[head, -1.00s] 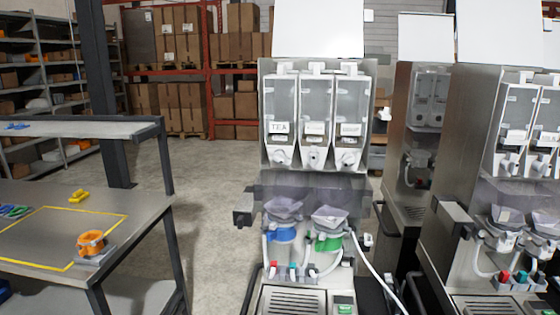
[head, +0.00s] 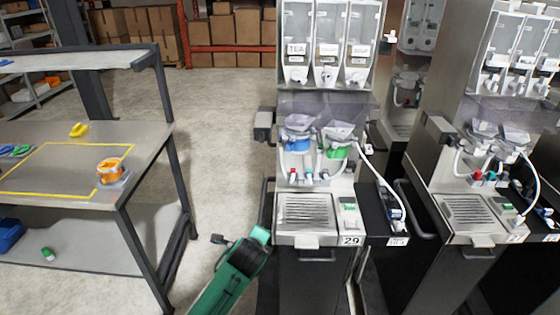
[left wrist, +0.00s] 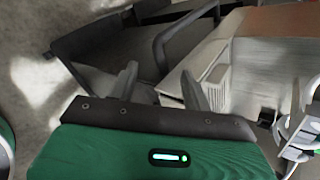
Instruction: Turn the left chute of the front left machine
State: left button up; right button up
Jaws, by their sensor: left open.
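The front left machine (head: 317,242), numbered 29, stands at the centre of the head view. Its three clear canisters hang at the top, the left one labelled TEA. The left chute (head: 297,75) is the white spout under the TEA canister; two like spouts sit to its right. My left gripper (head: 260,236) is low, at the machine's lower left, well below the chutes. In the left wrist view its two fingers (left wrist: 159,76) are apart with nothing between them. The chutes are not seen clearly there. My right gripper is not in view.
A workbench (head: 150,140) with an orange-topped item (head: 110,168) and a yellow item (head: 78,130) stands left. A second machine (head: 470,205) stands right. A dark box (head: 264,124) juts from the front machine's left side. Floor between bench and machine is clear.

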pick_arm(q)
jog(key=w+d+r+m+t, duration=0.1)
jog(key=w+d+r+m, duration=0.1)
jog(key=r, duration=0.3)
jog(key=w+d+r+m+t, duration=0.1)
jog(key=w+r+m, duration=0.1)
jog(key=r, duration=0.4)
jog(key=m+t+p, duration=0.2)
jog(key=m+t, duration=0.4)
jog(key=m, duration=0.8)
send_near(296, 79)
jog(key=w+p, duration=0.3)
jog(key=w, duration=0.5)
jog(key=shift+w, duration=0.1)
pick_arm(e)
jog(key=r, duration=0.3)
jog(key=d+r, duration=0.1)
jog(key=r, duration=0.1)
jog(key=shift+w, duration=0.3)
pick_arm(q)
jog(key=shift+c, duration=1.1)
jog(key=c, duration=0.8)
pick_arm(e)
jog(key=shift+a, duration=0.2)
